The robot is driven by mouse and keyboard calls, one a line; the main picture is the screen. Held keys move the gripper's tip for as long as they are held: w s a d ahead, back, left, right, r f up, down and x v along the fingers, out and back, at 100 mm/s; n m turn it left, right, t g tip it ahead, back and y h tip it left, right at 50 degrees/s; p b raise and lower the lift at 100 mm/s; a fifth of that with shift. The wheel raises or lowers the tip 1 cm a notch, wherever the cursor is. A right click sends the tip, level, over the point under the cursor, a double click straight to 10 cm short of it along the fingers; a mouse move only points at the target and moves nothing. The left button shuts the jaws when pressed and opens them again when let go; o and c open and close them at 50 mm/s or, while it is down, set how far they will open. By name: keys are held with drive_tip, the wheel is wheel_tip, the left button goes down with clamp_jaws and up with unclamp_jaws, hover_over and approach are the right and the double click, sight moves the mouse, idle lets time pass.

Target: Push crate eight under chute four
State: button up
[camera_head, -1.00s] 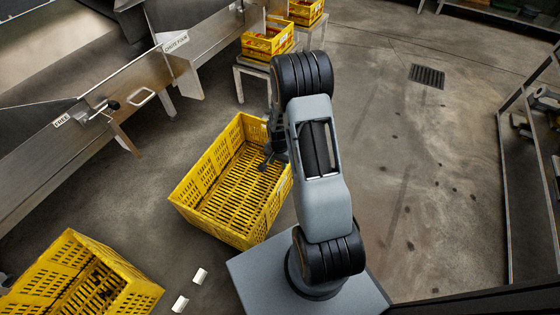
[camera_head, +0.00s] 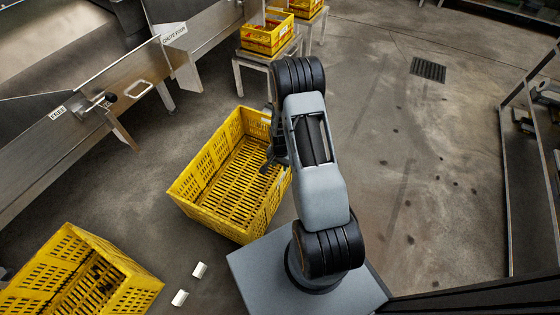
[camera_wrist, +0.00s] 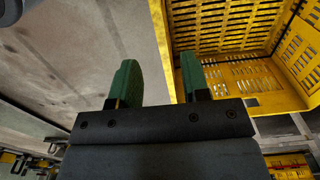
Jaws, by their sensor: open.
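An empty yellow crate (camera_head: 205,213) stands on the floor beside my arm; no number on it is readable, so I cannot confirm it is crate eight. The sign for chute four (camera_head: 174,32) is on the metal chute wall, up and left of this crate. My gripper (camera_head: 270,160) is at the crate's right side, partly hidden by my arm. In the wrist view its green fingers (camera_wrist: 160,82) are open, with the crate's rim (camera_wrist: 166,50) running between them in the picture. I cannot tell whether they touch it.
Filled yellow crates (camera_head: 266,36) rest on metal stands at the top. A chute wall marked FREE (camera_head: 57,113) runs along the left. A rack (camera_head: 508,190) stands right; the middle-right floor is clear.

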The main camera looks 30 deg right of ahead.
sight(281, 173)
wheel_tip(281, 173, down, 9)
drive_tip(key=b, duration=0.3)
idle(0.4)
clamp_jaws()
idle(1.2)
